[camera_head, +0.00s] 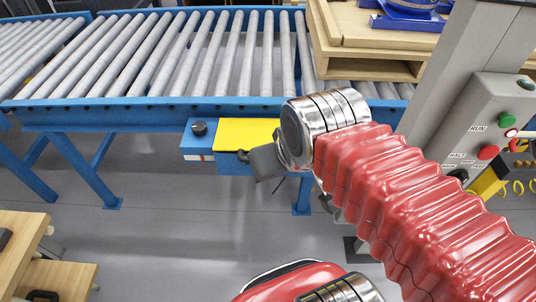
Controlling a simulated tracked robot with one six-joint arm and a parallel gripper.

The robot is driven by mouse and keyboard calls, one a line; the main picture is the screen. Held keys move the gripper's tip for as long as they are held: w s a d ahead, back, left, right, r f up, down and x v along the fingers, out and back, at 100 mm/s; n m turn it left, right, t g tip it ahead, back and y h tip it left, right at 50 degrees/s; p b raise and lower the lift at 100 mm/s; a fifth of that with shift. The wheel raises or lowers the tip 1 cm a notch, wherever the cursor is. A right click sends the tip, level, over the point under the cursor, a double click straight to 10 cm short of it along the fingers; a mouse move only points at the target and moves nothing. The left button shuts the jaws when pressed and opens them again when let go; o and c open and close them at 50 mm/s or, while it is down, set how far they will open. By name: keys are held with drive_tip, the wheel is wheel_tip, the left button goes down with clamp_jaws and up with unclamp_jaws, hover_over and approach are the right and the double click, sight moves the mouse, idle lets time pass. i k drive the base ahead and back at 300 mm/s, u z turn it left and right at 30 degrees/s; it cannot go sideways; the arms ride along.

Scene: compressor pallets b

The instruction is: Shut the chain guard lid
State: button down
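The chain guard is a blue housing (197,142) fixed below the front rail of the roller conveyor. A yellow lid (243,132) sits at its right part and looks roughly flat; I cannot tell whether it is fully closed. A small dark knob (243,155) shows at the lid's front edge. My gripper (264,163) is at the lid's front right corner, just right of the knob. My wrist hides the lid's right end. Its fingers are seen as one dark block, so their opening and any contact with the lid are unclear.
The blue-framed roller conveyor (160,103) spans the back. A wooden pallet (365,40) with a blue object stands on its rollers at right. A grey control post with buttons (487,130) stands at right. Wooden shelving (20,245) is at lower left. The grey floor between is clear.

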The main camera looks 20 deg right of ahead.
sight(240, 135)
drive_tip(key=k, duration=0.6)
drive_tip(key=u, duration=0.55)
drive_tip(key=i, duration=1.15)
drive_tip(key=u, duration=0.35)
